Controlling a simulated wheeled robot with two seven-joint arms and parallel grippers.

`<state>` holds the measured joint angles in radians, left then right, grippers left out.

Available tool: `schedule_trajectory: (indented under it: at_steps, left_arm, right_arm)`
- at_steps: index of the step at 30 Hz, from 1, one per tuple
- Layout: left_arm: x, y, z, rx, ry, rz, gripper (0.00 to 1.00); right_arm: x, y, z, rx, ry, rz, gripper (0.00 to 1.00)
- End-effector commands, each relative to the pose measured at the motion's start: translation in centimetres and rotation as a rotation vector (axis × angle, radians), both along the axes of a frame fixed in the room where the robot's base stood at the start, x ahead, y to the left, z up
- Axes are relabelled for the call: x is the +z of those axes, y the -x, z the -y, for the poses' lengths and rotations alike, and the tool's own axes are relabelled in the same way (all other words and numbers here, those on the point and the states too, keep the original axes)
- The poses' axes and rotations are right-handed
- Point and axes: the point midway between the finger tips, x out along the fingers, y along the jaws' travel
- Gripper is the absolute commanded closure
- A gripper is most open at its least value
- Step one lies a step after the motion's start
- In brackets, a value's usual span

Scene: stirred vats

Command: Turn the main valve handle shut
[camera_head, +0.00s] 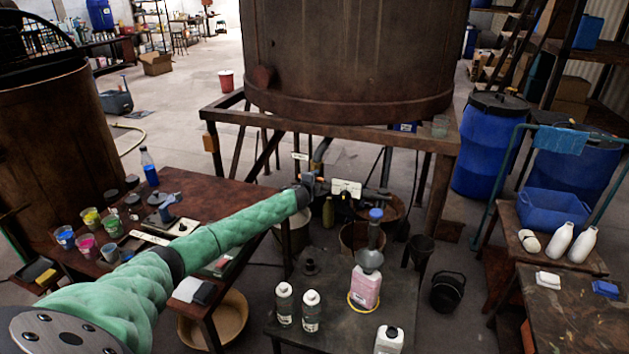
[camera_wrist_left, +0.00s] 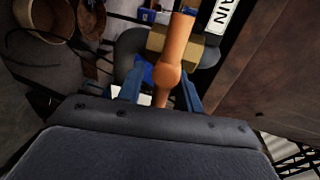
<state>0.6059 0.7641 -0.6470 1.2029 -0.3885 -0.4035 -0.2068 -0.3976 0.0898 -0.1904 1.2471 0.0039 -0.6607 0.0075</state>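My left gripper (camera_head: 309,183) reaches in from the left to the pipework under the big rusty vat (camera_head: 350,60). In the left wrist view, an orange valve handle (camera_wrist_left: 168,75) stands between its blue fingers (camera_wrist_left: 162,72). The fingers are apart, with a visible gap between the left finger and the handle; I cannot tell whether the right finger touches it. A brass hex fitting (camera_wrist_left: 196,44) sits behind the handle. In the head view the gripper mostly hides the handle. My right gripper is not in view.
A small table (camera_head: 400,295) with bottles and a pink jug (camera_head: 364,287) with a funnel stands in front of the vat. A brown table (camera_head: 205,200) with paint cups lies under my left arm. The vat's frame (camera_head: 440,146) is close to the gripper. Blue drums (camera_head: 490,145) stand at right.

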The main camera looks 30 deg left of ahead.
Motion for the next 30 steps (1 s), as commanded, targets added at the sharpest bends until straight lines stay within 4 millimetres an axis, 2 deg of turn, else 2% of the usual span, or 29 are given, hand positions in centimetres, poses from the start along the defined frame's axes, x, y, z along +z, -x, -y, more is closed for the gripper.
schedule_trajectory:
  at_steps: [8, 13, 15, 24, 30]
  left_arm:
    - [0.2, 0.1, 0.0, -0.001, 0.001, 0.002, 0.65]
    - [0.3, 1.5, 0.3, -0.001, -0.001, 0.003, 0.65]
    - [0.4, 2.4, 0.5, -0.001, 0.0, 0.002, 0.65]
    - [1.1, 6.2, 1.4, -0.002, 0.0, 0.001, 0.65]
    - [1.5, 7.3, 1.7, 0.0, 0.001, 0.001, 0.65]
  right_arm:
    - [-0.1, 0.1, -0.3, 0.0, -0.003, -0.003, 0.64]
    - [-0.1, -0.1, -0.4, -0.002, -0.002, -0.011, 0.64]
    - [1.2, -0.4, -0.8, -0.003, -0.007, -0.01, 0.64]
    - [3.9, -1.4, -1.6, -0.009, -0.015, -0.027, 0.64]
    - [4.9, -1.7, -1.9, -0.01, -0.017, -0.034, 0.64]
